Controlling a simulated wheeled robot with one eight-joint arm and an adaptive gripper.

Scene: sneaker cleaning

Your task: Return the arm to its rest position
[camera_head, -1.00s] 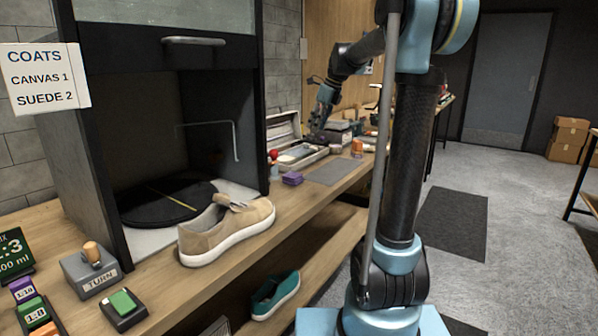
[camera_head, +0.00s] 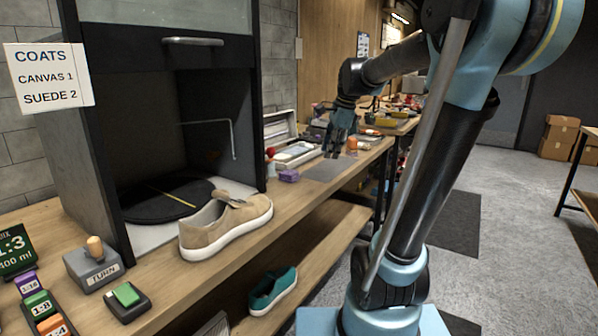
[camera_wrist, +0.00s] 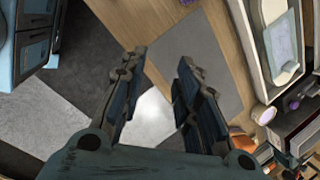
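My gripper (camera_wrist: 160,95) is open and empty in the wrist view, its two fingers apart with bench edge, grey mat and floor visible between and beyond them. In the head view my gripper (camera_head: 338,150) hangs above the far part of the workbench, near the grey mat (camera_head: 328,170). My arm is bent over the bench from the right side. A tan suede-looking sneaker (camera_head: 226,222) stands on the bench in front of the dark cabinet, far from my gripper.
A teal shoe (camera_head: 273,291) is on the lower shelf. A TURN lever box (camera_head: 93,266) and a green button (camera_head: 126,296) are at front left.

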